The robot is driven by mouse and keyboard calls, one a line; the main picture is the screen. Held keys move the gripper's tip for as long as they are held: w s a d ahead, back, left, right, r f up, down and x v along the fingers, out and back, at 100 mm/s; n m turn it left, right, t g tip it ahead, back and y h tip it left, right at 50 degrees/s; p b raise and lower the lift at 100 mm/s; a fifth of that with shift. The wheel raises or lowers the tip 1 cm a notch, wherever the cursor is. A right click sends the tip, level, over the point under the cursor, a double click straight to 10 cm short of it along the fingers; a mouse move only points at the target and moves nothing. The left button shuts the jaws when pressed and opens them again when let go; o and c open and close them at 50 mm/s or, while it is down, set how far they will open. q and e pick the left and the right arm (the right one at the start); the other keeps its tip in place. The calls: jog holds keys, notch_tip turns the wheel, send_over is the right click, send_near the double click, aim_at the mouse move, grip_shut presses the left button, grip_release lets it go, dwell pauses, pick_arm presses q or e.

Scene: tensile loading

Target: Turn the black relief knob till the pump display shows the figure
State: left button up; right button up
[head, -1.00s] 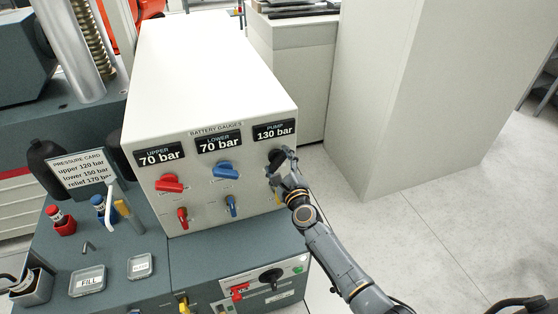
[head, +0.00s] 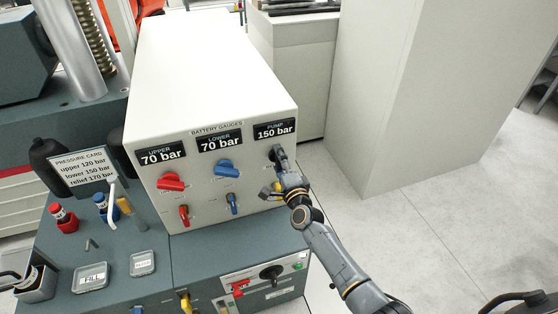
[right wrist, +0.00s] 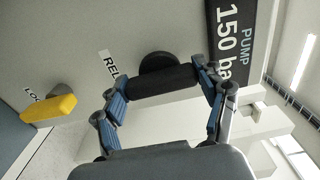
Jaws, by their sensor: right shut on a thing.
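The black relief knob (right wrist: 157,63) is on the front of the white gauge box (head: 210,70), under the pump display. My right gripper (right wrist: 161,84) is shut on the knob's bar, with one finger at each end in the right wrist view. In the head view the gripper (head: 280,163) mostly covers the knob. The pump display (head: 275,130) reads 150 bar. The pressure card (head: 84,168) reads upper 120 bar, lower 150 bar, relief 170 bar. My left gripper is not in view.
Upper (head: 160,152) and lower (head: 219,141) displays both read 70 bar. Red (head: 171,182) and blue (head: 227,168) knobs sit below them. A yellow lever (right wrist: 48,109) is close beside my right gripper. Open floor lies right of the box.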

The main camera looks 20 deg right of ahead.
jog(key=shift+a, duration=0.1)
dwell(0.4)
jog(key=o, duration=1.2)
jog(key=shift+c, duration=0.2)
jog(key=s, duration=1.2)
jog(key=shift+d, duration=0.25)
jog(key=s+a+f+n+g, duration=0.1)
jog(key=s+f+n+g, duration=0.4)
jog(key=f, duration=0.6)
jog(key=s+f+n+g+y, duration=0.1)
jog(key=s+f+n, duration=0.2)
jog(key=s+f, duration=0.6)
jog(key=s+a+f+n+g, duration=0.1)
jog(key=s+f+n+g, duration=0.3)
jog(key=f, duration=0.9)
jog(key=s+d+f+n+g, duration=0.2)
jog(key=s+f, duration=0.2)
jog(key=s, duration=0.6)
jog(key=s+d+f+n+g+h, duration=0.1)
jog(key=s+f, duration=0.4)
jog(key=s, duration=0.5)
jog(key=s+d+f+n+g, duration=0.2)
jog(key=s+f+n+g, duration=0.2)
jog(key=s, duration=0.6)
jog(key=shift+s+d+f+n+h, duration=0.3)
jog(key=shift+s+f+n, duration=0.15)
jog(key=shift+f, duration=0.2)
